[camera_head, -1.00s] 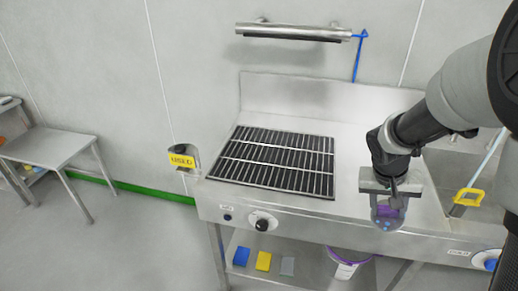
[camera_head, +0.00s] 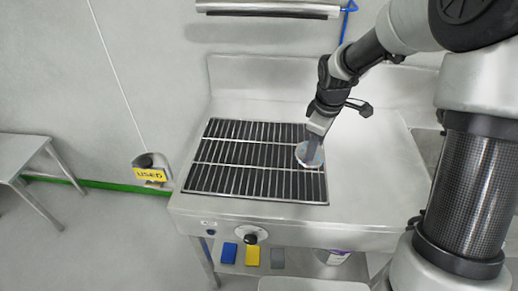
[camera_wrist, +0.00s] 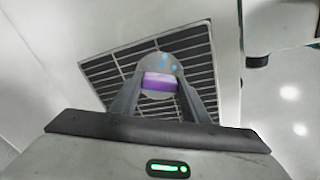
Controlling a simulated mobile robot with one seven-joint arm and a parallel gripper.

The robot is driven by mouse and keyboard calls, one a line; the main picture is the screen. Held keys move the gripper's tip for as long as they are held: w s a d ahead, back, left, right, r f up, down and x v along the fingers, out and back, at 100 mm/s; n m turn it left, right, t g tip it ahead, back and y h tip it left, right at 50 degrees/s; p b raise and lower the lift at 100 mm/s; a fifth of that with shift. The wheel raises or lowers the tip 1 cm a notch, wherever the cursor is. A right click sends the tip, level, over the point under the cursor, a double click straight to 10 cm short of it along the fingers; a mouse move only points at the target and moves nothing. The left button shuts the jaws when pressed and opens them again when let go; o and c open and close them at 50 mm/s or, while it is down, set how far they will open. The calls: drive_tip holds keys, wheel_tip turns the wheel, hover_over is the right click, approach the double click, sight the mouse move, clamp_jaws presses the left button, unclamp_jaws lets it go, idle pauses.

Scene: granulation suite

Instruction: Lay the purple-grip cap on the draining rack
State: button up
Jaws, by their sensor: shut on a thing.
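The purple-grip cap (camera_wrist: 159,83) is between my gripper's fingers in the wrist view, a round grey disc with blue dots and a purple grip. In the head view the cap (camera_head: 302,156) is a pale disc at the tip of my gripper (camera_head: 313,148). My gripper is shut on the cap's grip and holds it over the right part of the draining rack (camera_head: 240,178). The rack is a dark slatted grid with metal bars, set in the steel counter. I cannot tell whether the cap touches the rack.
A yellow "USED" sign (camera_head: 150,175) hangs at the counter's left end. A steel rail (camera_head: 268,9) is on the wall behind. Blue (camera_head: 229,252), yellow (camera_head: 252,256) and grey pads lie on the shelf below. The rack's left part is clear.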

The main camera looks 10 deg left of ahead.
drive_tip(key=w+a+r+n+h+p, duration=0.1)
drive_tip(key=w+a+r+n+p, duration=0.15)
drive_tip(key=n, duration=0.65)
drive_tip(key=w+a+r+n+p, duration=0.1)
drive_tip(key=a+n, duration=0.3)
drive_tip(key=n, duration=0.5)
drive_tip(key=shift+n, duration=0.4)
wheel_tip(320, 180, down, 10)
drive_tip(key=shift+s+a+f, duration=0.1)
drive_tip(key=shift+f, duration=0.15)
drive_tip(key=o, duration=1.3)
